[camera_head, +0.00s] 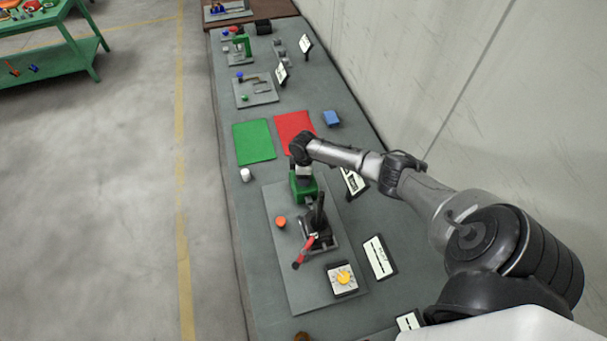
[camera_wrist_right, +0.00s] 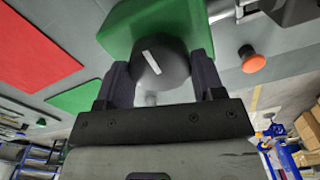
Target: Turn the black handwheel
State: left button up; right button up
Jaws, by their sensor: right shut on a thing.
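The black handwheel (camera_wrist_right: 172,58) is a round black knob with a white line on its face, on the side of a green block (camera_wrist_right: 150,22). In the right wrist view, my right gripper (camera_wrist_right: 163,74) has one finger on each side of the handwheel and is shut on it. The white line leans a little from upright. In the head view, the green block (camera_head: 304,189) stands on a grey plate, with my right gripper (camera_head: 303,173) at its far side; the handwheel is hidden there. My left gripper is in neither view.
The grey plate (camera_head: 287,263) also carries an orange button (camera_head: 281,222), a black lever with a red handle (camera_head: 303,252) and a yellow knob (camera_head: 343,278).

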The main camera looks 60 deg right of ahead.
jog(key=n, duration=0.3)
jog(key=shift+b, duration=0.3)
jog(key=shift+n, duration=1.1)
jog(key=shift+n+b, duration=0.3)
jog(key=shift+n, duration=0.3)
jog(key=o, duration=0.9)
